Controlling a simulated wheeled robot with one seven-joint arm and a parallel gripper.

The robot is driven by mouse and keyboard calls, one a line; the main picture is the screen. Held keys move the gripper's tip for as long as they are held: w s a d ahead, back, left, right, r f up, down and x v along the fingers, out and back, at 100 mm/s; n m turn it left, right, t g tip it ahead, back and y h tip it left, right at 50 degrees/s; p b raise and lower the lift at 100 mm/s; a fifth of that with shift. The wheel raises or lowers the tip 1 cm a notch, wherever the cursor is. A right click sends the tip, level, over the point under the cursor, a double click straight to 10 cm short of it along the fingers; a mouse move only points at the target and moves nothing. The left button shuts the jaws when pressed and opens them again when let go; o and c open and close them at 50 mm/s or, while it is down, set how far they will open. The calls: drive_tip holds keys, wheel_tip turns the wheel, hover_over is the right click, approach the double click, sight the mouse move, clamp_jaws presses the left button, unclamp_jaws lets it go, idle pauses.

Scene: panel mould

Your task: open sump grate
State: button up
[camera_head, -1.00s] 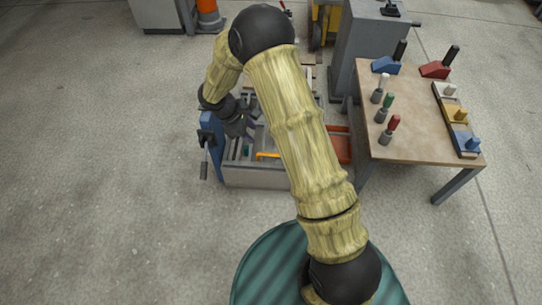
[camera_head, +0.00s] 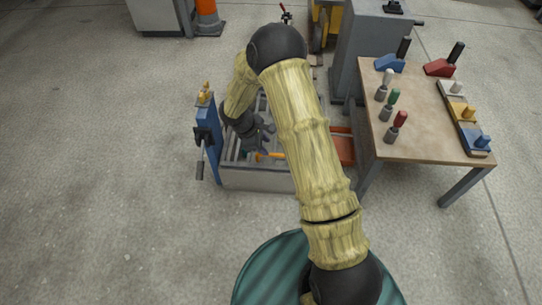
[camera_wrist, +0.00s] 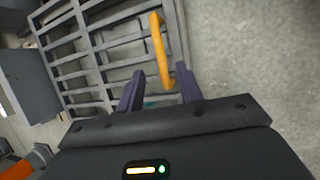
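The sump grate (camera_wrist: 100,45) is a grey barred grid in the wrist view. An orange handle bar (camera_wrist: 158,45) lies across its bars. In the head view the orange handle (camera_head: 267,155) shows only in part inside the grey box, much of which my arm hides. My gripper (camera_wrist: 160,74) is open, with two dark purple fingers apart. The near end of the handle shows between the fingertips; I cannot tell how much height is between them. In the head view my gripper (camera_head: 264,142) is over the box, just above the handle.
A blue panel (camera_head: 209,143) with a black clamp stands at the box's left end. A red-orange tray (camera_head: 343,148) lies on the right. A table (camera_head: 425,130) with several coloured handles and blocks stands further right. A grey cabinet (camera_head: 366,50) is behind. The floor at left is clear.

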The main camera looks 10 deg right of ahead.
sight(273, 154)
drive_tip(key=b+x, duration=0.3)
drive_tip(key=x, duration=0.3)
drive_tip(key=shift+f, duration=0.2)
clamp_jaws()
